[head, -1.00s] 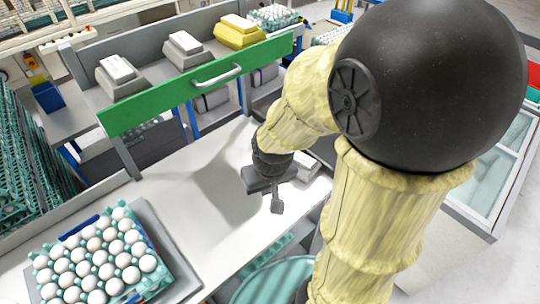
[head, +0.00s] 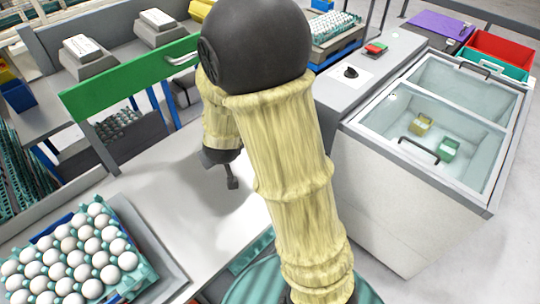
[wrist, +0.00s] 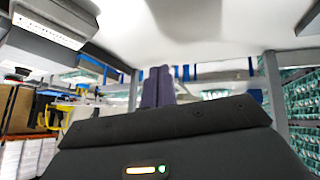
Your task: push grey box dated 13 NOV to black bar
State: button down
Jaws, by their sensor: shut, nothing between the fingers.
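Two grey boxes with white labels, a left one (head: 82,58) and a right one (head: 160,32), stand on the raised shelf in the head view. Their dates are too small to read. A pale box with a printed label (wrist: 48,27) shows at the upper left of the wrist view; its date is not legible. My gripper (head: 232,183) hangs over the white worktop, in front of the green rail. Its fingers are together and empty, and they also show in the wrist view (wrist: 158,88). I cannot pick out the black bar. My arm hides part of the worktop.
A tray of white eggs (head: 75,262) is at the lower left. The green rail (head: 125,82) fronts the shelf. A glass-topped chest (head: 400,205) stands at right, with a red button (head: 375,48) behind it. The worktop's middle (head: 165,185) is clear.

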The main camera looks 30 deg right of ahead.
jog(key=w+d+f+n+h+b, duration=0.1)
jog(key=f+h+b, duration=0.1)
jog(key=f+h, duration=0.1)
jog(key=w+d+f+n+t+h+b, duration=0.1)
jog(key=w+d+f+h+b, duration=0.1)
jog(key=f+h+b, duration=0.1)
jog(key=w+d+f+h+b, duration=0.1)
jog(key=d+f+h+b, duration=0.1)
jog(key=f+h, duration=0.3)
jog(key=shift+w+f+n+t+b, duration=0.15)
jog(key=shift+f+n+t+b, duration=0.3)
jog(key=shift+b, duration=0.25)
jog(key=s+h, duration=0.1)
jog(key=n+h+b, duration=0.1)
jog(key=shift+s+d+f+g+h, duration=0.1)
jog(key=shift+s+f+g+h, duration=0.15)
jog(key=shift+s+f+h, duration=0.15)
jog(key=shift+s+r+h, duration=0.15)
jog(key=shift+s+h, duration=0.1)
jog(key=shift+h, duration=0.15)
jog(key=shift+s+r, duration=0.1)
jog(key=shift+r, duration=0.05)
jog(key=shift+d, duration=0.1)
